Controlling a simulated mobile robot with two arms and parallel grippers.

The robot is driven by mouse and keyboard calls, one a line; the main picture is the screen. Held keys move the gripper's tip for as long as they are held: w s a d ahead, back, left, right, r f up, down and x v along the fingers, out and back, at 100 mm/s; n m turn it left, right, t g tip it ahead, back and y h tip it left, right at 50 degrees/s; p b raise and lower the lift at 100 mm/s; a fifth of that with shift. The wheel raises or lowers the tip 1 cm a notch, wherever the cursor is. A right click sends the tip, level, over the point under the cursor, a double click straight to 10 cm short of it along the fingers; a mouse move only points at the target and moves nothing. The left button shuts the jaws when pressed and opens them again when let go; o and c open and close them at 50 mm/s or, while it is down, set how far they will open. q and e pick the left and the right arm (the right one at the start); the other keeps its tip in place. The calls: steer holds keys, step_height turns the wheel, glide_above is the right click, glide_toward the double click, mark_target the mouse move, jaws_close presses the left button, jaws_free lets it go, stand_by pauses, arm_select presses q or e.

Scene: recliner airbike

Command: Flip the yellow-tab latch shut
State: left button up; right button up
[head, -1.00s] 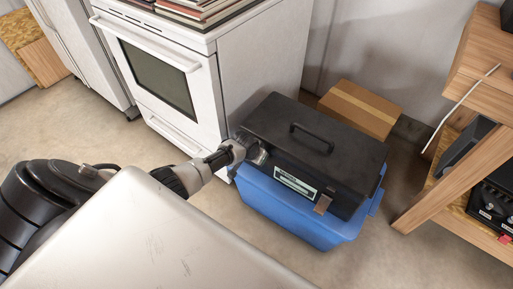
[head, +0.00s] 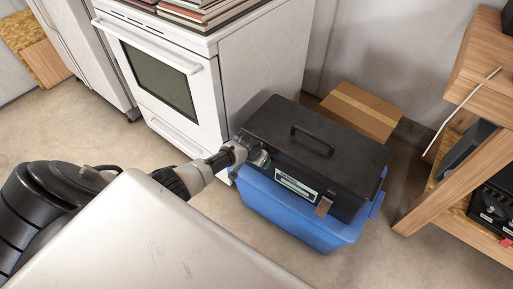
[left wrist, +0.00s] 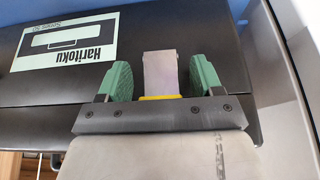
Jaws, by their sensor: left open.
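A black toolbox (head: 345,150) with a carry handle on its lid sits on a blue bin. In the left wrist view, a grey latch plate (left wrist: 162,72) with a yellow tab (left wrist: 160,97) is on the toolbox (left wrist: 60,88). My left gripper (left wrist: 162,82) is open, with one green finger on each side of this latch and visible gaps to both. In the head view my left gripper (head: 259,157) is at the toolbox's front left and hides that latch. A second, brownish latch (head: 323,206) hangs at the front right. My right gripper is not in view.
The blue bin (head: 285,215) stands on the floor. A white stove (head: 170,80) is close to the left of the toolbox. A cardboard box (head: 360,108) lies behind it, and a wooden shelf unit (head: 440,190) stands at the right. The floor in front is clear.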

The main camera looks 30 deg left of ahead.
arm_select(q)
steer(key=p+v, duration=0.4)
steer(key=v, duration=0.6)
steer(key=shift+r, duration=0.3)
steer(key=shift+s+f, duration=0.1)
steer(key=shift+s, duration=0.1)
steer(key=s+d+f+g+p, duration=0.2)
steer(key=s+f+p, duration=0.1)
steer(key=s+f, duration=1.3)
steer(key=s+d+f+p, duration=0.1)
steer(key=s+d+f, duration=0.1)
steer(key=s, duration=0.7)
steer(key=s+d+f+m+g, duration=0.1)
steer(key=s+d+f, duration=0.1)
steer(key=s, duration=0.7)
steer(key=s+d+f+g+p, duration=0.1)
steer(key=s+d+f, duration=0.1)
steer(key=s, duration=0.7)
steer(key=shift+d+f+m+p, duration=0.3)
steer(key=shift+d+f+m, duration=0.1)
steer(key=shift+d, duration=0.1)
